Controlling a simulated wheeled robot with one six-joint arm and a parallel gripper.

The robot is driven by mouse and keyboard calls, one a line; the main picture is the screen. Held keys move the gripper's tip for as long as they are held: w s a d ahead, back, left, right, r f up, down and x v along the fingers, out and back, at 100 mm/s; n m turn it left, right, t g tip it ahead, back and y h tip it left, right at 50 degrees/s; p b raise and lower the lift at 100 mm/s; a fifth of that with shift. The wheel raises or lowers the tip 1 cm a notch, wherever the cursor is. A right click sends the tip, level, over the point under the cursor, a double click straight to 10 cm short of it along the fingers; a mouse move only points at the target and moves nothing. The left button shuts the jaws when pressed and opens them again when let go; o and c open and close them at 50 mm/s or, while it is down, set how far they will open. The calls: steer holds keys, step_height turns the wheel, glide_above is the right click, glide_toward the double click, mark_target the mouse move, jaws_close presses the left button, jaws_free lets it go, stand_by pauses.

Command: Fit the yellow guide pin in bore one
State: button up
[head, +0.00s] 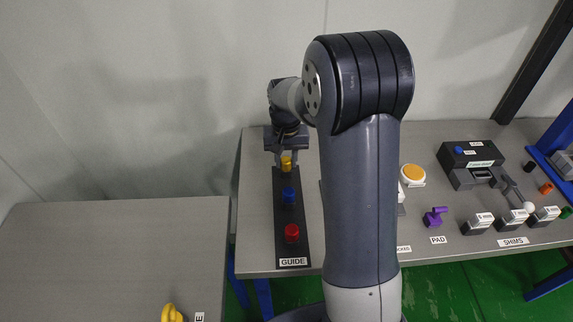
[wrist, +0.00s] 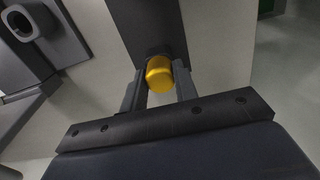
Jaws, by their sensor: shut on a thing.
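The yellow guide pin (head: 286,163) is at the far end of the dark strip labelled GUIDE (head: 292,247) on the table. My gripper (head: 286,156) is over that end and shut on the yellow pin. In the wrist view, the yellow pin (wrist: 158,74) sits between the two fingers of my gripper (wrist: 159,88), over the dark strip (wrist: 150,25). I cannot tell whether the pin is seated in the strip or lifted. Bore one cannot be made out in either view.
A blue pin (head: 289,194) and a red pin (head: 292,232) stand on the same strip. Right of my arm are an orange button (head: 413,174), a purple part (head: 434,217), a black unit (head: 470,160) and several shim blocks. A yellow object (head: 171,313) is on the left table.

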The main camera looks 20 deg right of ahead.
mark_target(286, 160)
jaws_close()
steer(key=shift+r, duration=0.1)
steer(key=shift+r+p, duration=2.4)
steer(key=shift+r, duration=0.55)
step_height(286, 160, up, 4)
steer(key=p, duration=0.3)
